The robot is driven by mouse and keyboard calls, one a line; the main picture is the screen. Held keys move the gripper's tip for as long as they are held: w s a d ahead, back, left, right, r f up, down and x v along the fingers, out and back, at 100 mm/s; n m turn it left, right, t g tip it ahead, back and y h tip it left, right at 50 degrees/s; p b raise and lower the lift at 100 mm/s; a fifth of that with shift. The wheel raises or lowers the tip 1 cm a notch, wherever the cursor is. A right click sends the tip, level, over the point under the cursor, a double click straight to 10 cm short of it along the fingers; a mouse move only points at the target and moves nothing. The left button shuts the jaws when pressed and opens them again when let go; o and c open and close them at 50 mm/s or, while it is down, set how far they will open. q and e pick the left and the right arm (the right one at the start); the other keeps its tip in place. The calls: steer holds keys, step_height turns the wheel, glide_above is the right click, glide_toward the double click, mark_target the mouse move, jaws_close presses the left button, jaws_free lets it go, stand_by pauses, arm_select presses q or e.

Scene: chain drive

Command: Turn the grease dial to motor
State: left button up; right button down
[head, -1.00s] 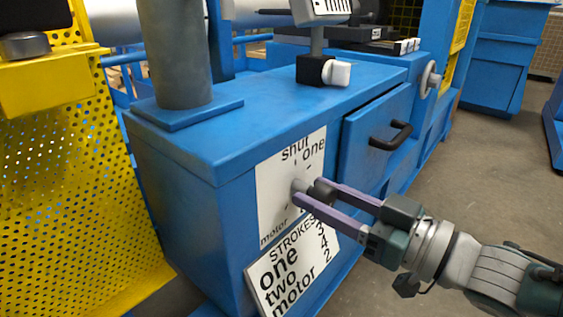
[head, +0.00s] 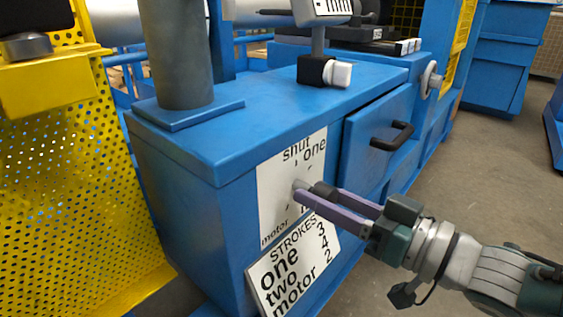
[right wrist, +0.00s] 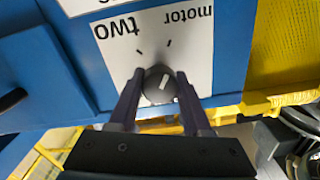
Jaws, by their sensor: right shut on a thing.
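The grease dial is a small dark grey knob (right wrist: 158,88) with a white pointer mark, on a white plate (head: 275,190) on the blue cabinet's front. The plate reads shut, one and motor in the head view; the fingers partly hide a fourth label. The right wrist view shows "two" and "motor" upside down, each with a tick. There the white mark points up and slightly right, roughly toward the motor tick. My right gripper (right wrist: 160,82) is shut on the knob, one finger on each side; it also shows in the head view (head: 308,193). My left gripper is out of view.
Below the plate is a tilted sign (head: 292,268) headed STROKES. A drawer with a black handle (head: 392,136) is to the right. A perforated yellow guard (head: 75,190) stands at left. Open floor lies at right.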

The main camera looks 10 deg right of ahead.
steer(key=shift+c, duration=1.8)
jaws_free()
steer(key=p+v, duration=0.3)
steer(key=v, duration=0.7)
steer(key=shift+r, duration=0.1)
